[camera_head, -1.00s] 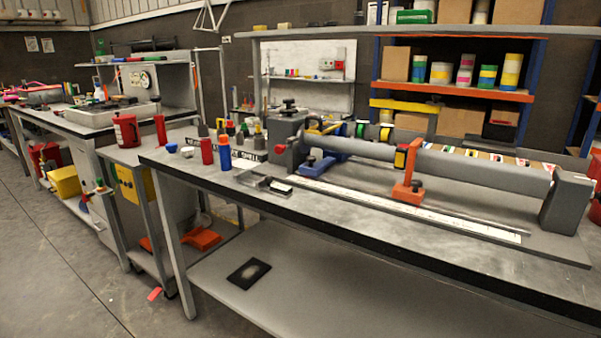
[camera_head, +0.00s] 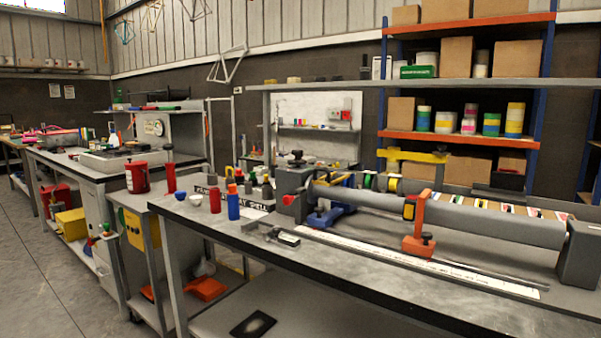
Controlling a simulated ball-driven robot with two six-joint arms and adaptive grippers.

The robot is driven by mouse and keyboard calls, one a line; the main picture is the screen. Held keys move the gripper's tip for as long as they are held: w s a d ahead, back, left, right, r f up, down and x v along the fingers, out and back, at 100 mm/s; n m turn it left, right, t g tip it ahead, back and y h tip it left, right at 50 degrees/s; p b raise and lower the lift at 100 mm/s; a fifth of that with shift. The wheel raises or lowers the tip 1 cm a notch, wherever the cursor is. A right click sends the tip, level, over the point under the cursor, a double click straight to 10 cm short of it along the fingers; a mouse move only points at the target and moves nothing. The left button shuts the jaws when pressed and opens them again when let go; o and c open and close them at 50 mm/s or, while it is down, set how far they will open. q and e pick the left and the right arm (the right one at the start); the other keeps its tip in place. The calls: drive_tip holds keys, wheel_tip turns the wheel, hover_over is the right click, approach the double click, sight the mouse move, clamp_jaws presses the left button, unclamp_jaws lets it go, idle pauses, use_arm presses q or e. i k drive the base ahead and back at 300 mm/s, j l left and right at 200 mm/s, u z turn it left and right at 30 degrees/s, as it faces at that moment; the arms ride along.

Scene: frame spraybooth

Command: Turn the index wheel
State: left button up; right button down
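A grey bench fixture with a long horizontal tube (camera_head: 470,221) stands on the workbench at the right. At the tube's left end is a dark grey block (camera_head: 292,191) with a black knob (camera_head: 297,158) on top. Blue and yellow parts sit beside this block, and I cannot tell which part is the index wheel. An orange clamp (camera_head: 418,235) stands at the tube's middle. A grey end block (camera_head: 579,254) holds its right end. Neither of my grippers is in view.
The workbench (camera_head: 345,268) has a white ruler strip along its front. Red and blue bottles (camera_head: 233,203) and small cups stand at its left end. A trolley with a red can (camera_head: 137,177) stands further left. The floor (camera_head: 40,280) at the left is clear.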

sight(295, 163)
drive_tip(key=i+j+z, duration=0.3)
drive_tip(key=i+j, duration=0.15)
drive_tip(key=i, duration=0.15)
drive_tip(key=i+j+z, duration=0.35)
drive_tip(key=i+j, duration=0.2)
